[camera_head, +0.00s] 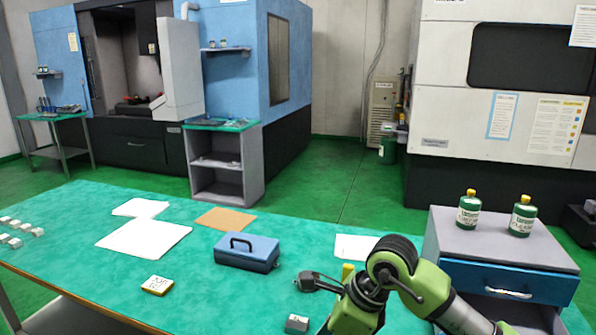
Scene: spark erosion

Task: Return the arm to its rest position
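A green and black arm of mine comes in from the lower right, bends at a dark joint above the table's front right and runs down to the bottom edge. A dark grey part (316,283) sticks out to the left beside it. I cannot tell whether this is my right gripper, and no clear pair of fingertips shows. No arm comes in from the left, and my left gripper is not in view.
The green table (95,225) holds a blue toolbox (247,252), white sheets (143,238), a brown sheet (225,219), a yellow-edged block (157,285) and a small grey block (297,323). Two green bottles stand on a drawer cabinet (490,238) at right. Open floor lies behind.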

